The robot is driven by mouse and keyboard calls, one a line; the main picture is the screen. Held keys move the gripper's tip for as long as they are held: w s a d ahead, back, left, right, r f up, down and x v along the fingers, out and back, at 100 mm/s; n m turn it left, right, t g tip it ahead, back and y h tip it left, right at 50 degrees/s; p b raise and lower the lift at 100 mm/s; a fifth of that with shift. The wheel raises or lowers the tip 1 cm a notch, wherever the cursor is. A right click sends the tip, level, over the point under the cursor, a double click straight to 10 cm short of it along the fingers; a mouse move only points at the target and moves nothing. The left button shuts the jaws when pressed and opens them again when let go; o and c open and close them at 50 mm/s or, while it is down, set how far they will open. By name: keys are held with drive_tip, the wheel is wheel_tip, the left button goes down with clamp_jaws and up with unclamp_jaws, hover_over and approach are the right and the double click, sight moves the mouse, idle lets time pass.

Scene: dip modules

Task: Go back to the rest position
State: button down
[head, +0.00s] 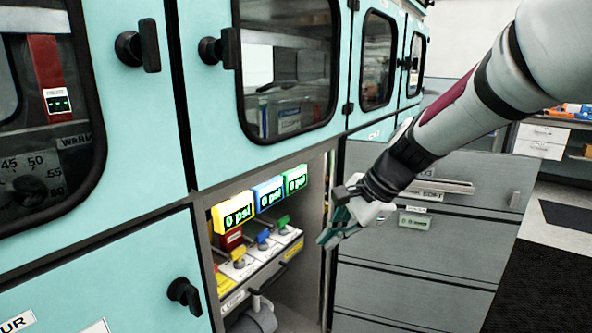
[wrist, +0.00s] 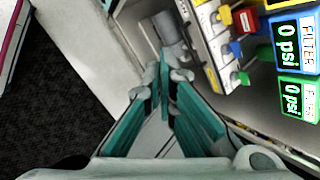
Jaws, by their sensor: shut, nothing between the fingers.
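My gripper (head: 326,238) is shut and empty, with teal finger pads. In the head view it hangs just right of the open cabinet bay, in front of the grey drawers. The bay holds a yellow module (head: 233,212), a blue module (head: 269,193) and a green module (head: 295,179), each reading "0 psi". Small yellow, blue and green knobs sit below them. In the wrist view the fingertips (wrist: 172,76) point towards the bay, apart from the blue module (wrist: 291,42) and green module (wrist: 297,95).
Teal cabinet doors with dark windows and black knobs (head: 185,294) line the left. Grey drawers (head: 420,240) with handles stand behind my arm. A grey cylindrical part (head: 255,318) lies low in the bay. Dark floor mat (head: 535,275) and open floor are at right.

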drive_tip(key=s+d+r+n+h, duration=0.15)
drive_tip(key=s+d+n, duration=0.25)
drive_tip(key=s, duration=0.7)
drive_tip(key=s+d+n+g+h, duration=0.15)
drive_tip(key=s+d+n, duration=0.25)
drive_tip(key=s, duration=0.8)
drive_tip(key=s+d+n+h, duration=0.3)
drive_tip(key=s+d+n, duration=0.1)
drive_tip(key=s, duration=0.7)
wheel_tip(320, 180, up, 18)
drive_tip(key=t+p, duration=0.3)
drive_tip(key=p, duration=1.2)
drive_tip(key=shift+s+f+p, duration=0.25)
drive_tip(key=shift+p, duration=0.05)
